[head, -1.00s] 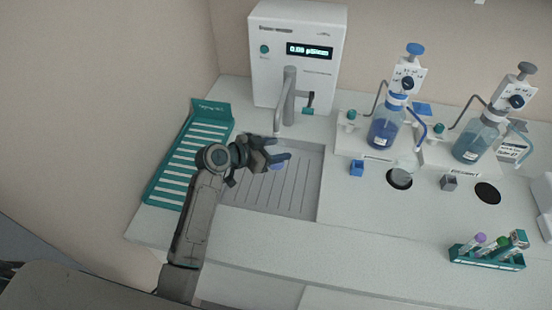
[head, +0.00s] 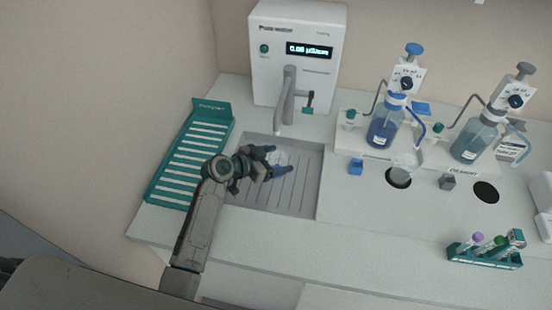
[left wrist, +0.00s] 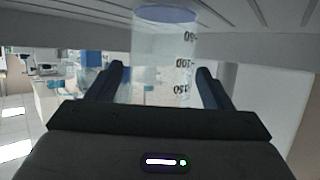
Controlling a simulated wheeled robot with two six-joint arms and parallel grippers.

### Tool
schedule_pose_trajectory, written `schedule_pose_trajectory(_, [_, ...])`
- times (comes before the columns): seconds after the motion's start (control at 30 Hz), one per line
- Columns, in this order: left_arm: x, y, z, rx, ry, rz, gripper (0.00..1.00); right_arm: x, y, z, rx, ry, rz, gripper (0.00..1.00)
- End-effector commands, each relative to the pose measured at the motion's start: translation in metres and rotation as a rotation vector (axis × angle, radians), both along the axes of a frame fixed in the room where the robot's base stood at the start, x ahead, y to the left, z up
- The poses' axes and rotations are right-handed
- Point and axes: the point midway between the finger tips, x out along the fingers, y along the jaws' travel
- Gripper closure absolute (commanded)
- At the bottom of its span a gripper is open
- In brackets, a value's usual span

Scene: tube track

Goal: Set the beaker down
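The beaker (head: 278,158) is clear, with dark volume marks that show in the left wrist view (left wrist: 165,45). It stands between the two fingers of my left gripper (head: 277,160), over the grooved drain tray (head: 300,190) below the spout. In the left wrist view my left gripper (left wrist: 162,75) has one finger on each side of the beaker and looks shut on it. The beaker's bluish base is close to the grooved surface; I cannot tell whether it touches. My right gripper is out of view.
The white water purifier (head: 297,60), with its spout (head: 288,100), stands behind the tray. A teal slotted rack (head: 190,155) is to the left. Two dispenser bottles (head: 385,128) (head: 473,142) and a tube rack (head: 485,255) are to the right.

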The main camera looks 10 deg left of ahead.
Motion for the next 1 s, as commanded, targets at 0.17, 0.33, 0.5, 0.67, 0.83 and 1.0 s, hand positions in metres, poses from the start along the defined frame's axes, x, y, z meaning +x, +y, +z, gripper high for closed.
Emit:
schedule_pose_trajectory(0.17, [0.000,0.000,0.001,0.000,0.000,0.000,0.26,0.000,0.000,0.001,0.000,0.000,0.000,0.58])
schedule_pose_trajectory(0.33, [-0.009,0.010,0.009,0.003,0.000,0.000,0.26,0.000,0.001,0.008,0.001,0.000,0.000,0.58])
schedule_pose_trajectory(0.5, [-0.029,0.030,0.020,0.005,0.001,0.000,0.26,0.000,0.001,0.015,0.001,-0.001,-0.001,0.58])
schedule_pose_trajectory(0.67, [-0.044,0.044,0.028,0.004,0.000,0.000,0.26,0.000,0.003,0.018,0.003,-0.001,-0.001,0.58])
schedule_pose_trajectory(0.83, [-0.049,0.049,0.031,0.000,0.000,0.000,0.26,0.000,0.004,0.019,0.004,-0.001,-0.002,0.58])
schedule_pose_trajectory(1.0, [-0.049,0.049,0.031,0.000,0.000,0.000,0.26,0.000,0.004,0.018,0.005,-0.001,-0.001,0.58])
